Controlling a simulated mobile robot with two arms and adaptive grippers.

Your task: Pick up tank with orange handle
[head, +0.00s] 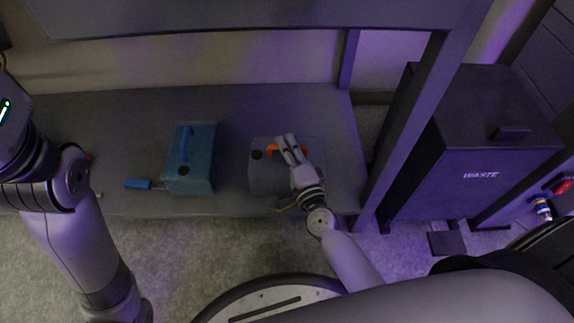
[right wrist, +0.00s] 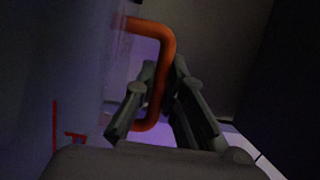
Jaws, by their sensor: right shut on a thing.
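The grey tank (head: 267,177) with the orange handle (head: 272,151) stands on the low shelf, right of the blue tank. My right gripper (head: 290,150) reaches over it from the front right and is shut on the orange handle. The right wrist view shows the handle (right wrist: 165,75) between the two fingers (right wrist: 160,100), with the tank wall (right wrist: 60,80) at the left. The gripper and forearm hide part of the tank's right side. My left arm is at the left, but its gripper is not visible.
A blue tank (head: 203,172) with a blue handle stands left of the grey tank. A blue-handled tool (head: 138,184) lies beside it. A shelf post (head: 405,130) and a waste bin (head: 470,150) stand at the right. The shelf behind the tanks is clear.

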